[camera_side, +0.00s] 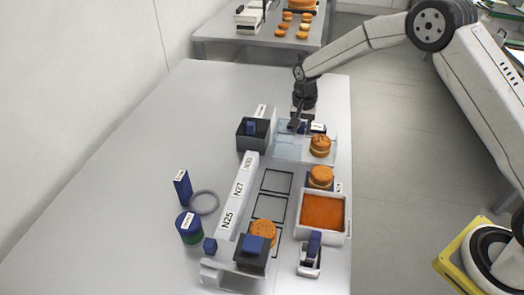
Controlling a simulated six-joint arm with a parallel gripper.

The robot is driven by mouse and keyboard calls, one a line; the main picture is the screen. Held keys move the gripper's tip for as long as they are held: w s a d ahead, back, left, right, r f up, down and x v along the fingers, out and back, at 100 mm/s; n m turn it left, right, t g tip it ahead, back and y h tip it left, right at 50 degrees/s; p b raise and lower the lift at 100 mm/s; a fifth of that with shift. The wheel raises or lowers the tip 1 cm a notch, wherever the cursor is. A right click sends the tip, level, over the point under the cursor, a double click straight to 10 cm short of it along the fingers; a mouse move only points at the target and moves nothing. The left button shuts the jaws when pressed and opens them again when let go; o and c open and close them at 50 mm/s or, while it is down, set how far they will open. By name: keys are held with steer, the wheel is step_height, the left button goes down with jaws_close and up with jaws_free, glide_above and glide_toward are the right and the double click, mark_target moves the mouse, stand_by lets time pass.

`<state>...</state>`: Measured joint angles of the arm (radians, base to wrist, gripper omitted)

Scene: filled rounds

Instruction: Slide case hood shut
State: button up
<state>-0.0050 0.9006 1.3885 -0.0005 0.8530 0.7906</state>
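A clear, see-through panel (288,146), which looks like the case hood, lies at the far end of the work area. Its edges are faint, and I cannot tell how far it is slid. My gripper (298,126) points down at the panel's far part. Its fingers are small and dark, so I cannot tell whether they are open or touch the hood. A filled orange round (320,146) shows at the panel's right side; I cannot tell whether it is under it. A white rail (238,195) labelled N25, N27 and N30 runs towards the camera.
A dark box (244,141) with a blue block stands left of the panel. Nearer are another round (320,178), black square outlines (270,207) and a white tray (300,232) with orange filling. A ring (204,202) and a can (189,231) stand left. The table's far left is clear.

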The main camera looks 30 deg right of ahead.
steer(key=c, duration=0.3)
steer(key=shift+d, duration=0.1)
steer(key=shift+s+d, duration=3.2)
steer(key=shift+s, duration=0.05)
steer(key=o, duration=1.2)
steer(key=shift+r, duration=3.55)
